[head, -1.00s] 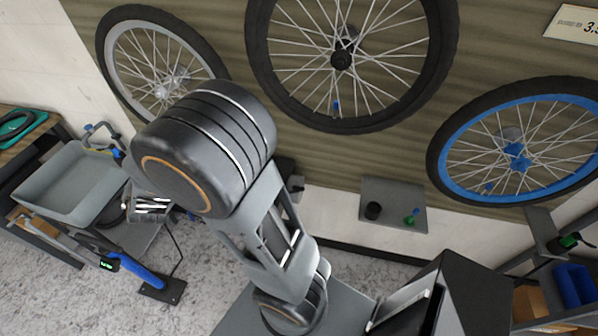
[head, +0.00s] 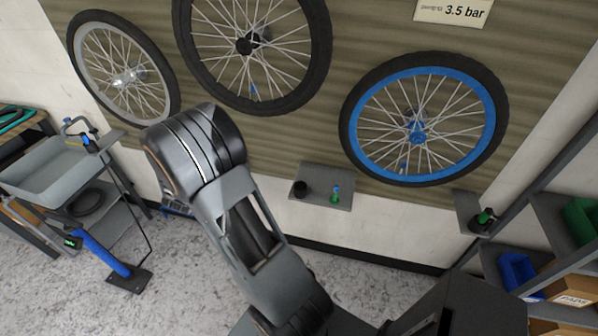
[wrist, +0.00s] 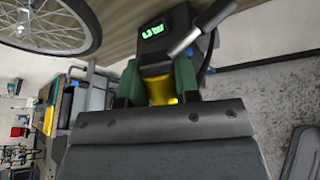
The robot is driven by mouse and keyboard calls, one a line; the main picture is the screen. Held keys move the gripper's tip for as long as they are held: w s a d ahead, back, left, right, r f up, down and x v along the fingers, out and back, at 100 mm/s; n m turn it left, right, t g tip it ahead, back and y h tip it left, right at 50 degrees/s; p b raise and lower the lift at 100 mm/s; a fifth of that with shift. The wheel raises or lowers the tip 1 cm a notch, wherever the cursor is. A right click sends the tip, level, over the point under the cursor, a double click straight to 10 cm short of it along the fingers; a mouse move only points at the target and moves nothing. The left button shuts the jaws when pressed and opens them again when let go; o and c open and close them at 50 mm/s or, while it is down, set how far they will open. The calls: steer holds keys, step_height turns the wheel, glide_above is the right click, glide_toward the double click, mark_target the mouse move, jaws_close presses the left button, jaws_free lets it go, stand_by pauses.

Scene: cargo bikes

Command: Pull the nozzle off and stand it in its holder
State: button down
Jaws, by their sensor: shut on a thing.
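In the wrist view, my gripper (wrist: 159,88) is shut on the nozzle (wrist: 160,50), a black head with a lit green display and a yellow part between the green finger pads. A grey metal cylinder and a dark hose show beside it. I cannot tell if the nozzle touches a valve. In the head view, my arm hides the gripper and nozzle. A black cup (head: 300,189), possibly the holder, stands on the left of a small grey wall shelf (head: 318,203).
Three wheels hang on the wall: grey-rimmed (head: 165,90), dark-rimmed (head: 322,70) and blue-rimmed (head: 347,130). A blue pump (head: 103,253) leans at left near a grey tray (head: 45,185). Shelving with a blue bin (head: 517,272) stands right. A sign (head: 452,12) reads 3.5 bar.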

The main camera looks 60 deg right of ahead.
steer(key=shift+s+d+f+m+g+h+b, duration=1.15)
steer(key=shift+s+d+f+g, duration=0.95)
steer(key=shift+s+d+g, duration=1.15)
steer(key=shift+s+d+f+m+g+h+b, duration=1.2)
steer(key=shift+s+d+f+g, duration=1.05)
steer(key=shift+s+d, duration=1.75)
steer(key=shift+s+d+f+m+g+h+b, duration=0.8)
steer(key=shift+s+d+f+g+b, duration=0.95)
steer(key=shift+s+d+g, duration=1.85)
steer(key=shift+w+d+f+t+p, duration=0.2)
steer(key=shift+w+d+t+p, duration=0.15)
steer(key=shift+w+d+t, duration=0.35)
steer(key=shift+a+f+b, duration=0.1)
steer(key=shift+f+b, duration=0.8)
steer(key=shift+b, duration=0.15)
steer(key=shift+f+b, duration=0.45)
steer(key=shift+f, duration=0.05)
steer(key=c, duration=0.8)
jaws_free()
steer(key=shift+o, duration=0.6)
